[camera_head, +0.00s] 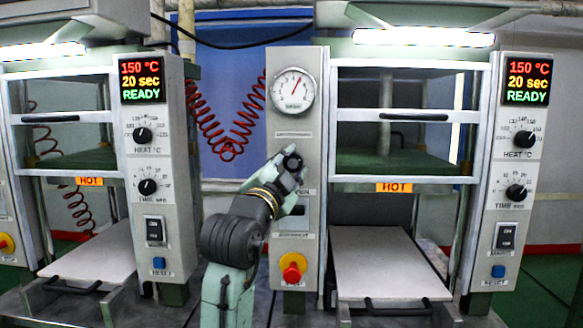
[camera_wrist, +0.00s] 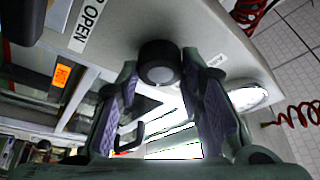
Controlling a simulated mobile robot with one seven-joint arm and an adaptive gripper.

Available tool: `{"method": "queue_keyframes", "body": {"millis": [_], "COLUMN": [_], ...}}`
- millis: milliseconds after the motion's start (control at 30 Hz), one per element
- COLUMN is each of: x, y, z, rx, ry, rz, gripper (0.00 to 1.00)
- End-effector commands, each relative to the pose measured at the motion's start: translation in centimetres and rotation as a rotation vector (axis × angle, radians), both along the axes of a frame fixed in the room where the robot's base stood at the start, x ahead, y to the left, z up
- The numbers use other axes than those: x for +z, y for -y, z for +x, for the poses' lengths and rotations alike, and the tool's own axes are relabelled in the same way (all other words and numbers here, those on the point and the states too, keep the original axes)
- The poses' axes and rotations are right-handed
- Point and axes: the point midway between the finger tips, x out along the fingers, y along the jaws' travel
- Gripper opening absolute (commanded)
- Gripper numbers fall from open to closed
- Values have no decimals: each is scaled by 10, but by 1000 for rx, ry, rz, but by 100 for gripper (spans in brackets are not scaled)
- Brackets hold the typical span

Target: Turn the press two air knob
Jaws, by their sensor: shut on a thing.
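The black air knob (camera_head: 292,160) is on the grey middle panel, below the round pressure gauge (camera_head: 293,91). In the wrist view, the round knob (camera_wrist: 160,62) sits between my two fingertips. My gripper (camera_head: 288,168) reaches up to the panel from below left and is shut on the knob, with one finger on each side. An "OPEN" label (camera_wrist: 90,22) shows beside the knob in the wrist view. The gauge needle points up and slightly right. In the head view, my gripper partly covers the panel labels around the knob.
A red stop button (camera_head: 293,268) on a yellow base is low on the same panel. The right press (camera_head: 405,185) and left press (camera_head: 80,180) both have "HOT" labels and displays reading 150 °C, 20 sec, READY. A coiled red hose (camera_head: 228,150) hangs left of the panel.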

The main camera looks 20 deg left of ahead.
Motion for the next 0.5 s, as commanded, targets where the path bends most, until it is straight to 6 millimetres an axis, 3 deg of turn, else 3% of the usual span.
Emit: {"method": "queue_keyframes", "body": {"millis": [167,200,500], "x": [1,1,1], "y": [-1,-1,0], "z": [0,0,0], "rx": [2,2,1], "ry": [3,3,2], "rz": [-1,-1,-1], "gripper": [6,35,54]}}
